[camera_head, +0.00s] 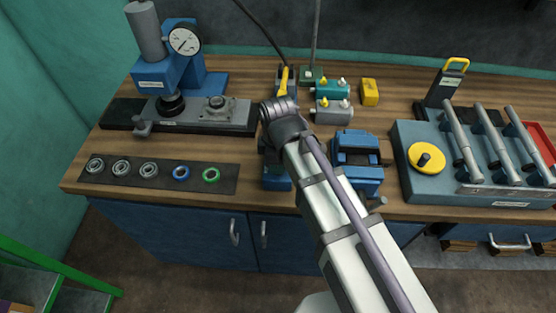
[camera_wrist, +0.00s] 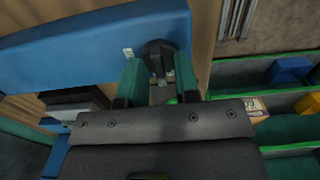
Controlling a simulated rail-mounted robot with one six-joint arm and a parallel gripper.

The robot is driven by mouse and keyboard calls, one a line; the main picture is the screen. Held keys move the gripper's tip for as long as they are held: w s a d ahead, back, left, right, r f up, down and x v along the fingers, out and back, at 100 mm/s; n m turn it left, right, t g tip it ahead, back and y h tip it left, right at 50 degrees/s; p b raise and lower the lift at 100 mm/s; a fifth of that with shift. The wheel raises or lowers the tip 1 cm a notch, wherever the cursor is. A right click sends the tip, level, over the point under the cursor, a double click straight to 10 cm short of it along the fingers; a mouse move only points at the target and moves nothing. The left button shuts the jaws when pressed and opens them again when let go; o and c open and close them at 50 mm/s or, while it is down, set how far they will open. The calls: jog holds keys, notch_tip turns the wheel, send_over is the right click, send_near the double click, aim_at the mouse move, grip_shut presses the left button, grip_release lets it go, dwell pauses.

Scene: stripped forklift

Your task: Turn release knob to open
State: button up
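The release knob (camera_wrist: 160,48) is a dark, faceted knob on a large blue body (camera_wrist: 85,48) with a small white label beside it in the wrist view. My gripper (camera_wrist: 160,75) has green fingers, one on each side of the knob. Their tips are at or very near its sides, and I cannot tell whether they touch it. In the head view my arm covers much of the bench front near the blue fixture (camera_head: 357,158). I cannot make out the gripped area there, and cannot tell the knob's turn angle.
A press with a gauge (camera_head: 184,41) stands at the left, with several rings on a dark mat (camera_head: 226,181). Small teal and yellow parts lie behind my arm. A grey box with a yellow knob (camera_head: 427,158) and levers stands right. Bare wood shows between mat and press.

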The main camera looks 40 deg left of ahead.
jog(key=shift+o, duration=0.4)
notch_tip(320, 180, up, 11)
jog(key=p, duration=1.1)
jog(key=shift+f, duration=0.1)
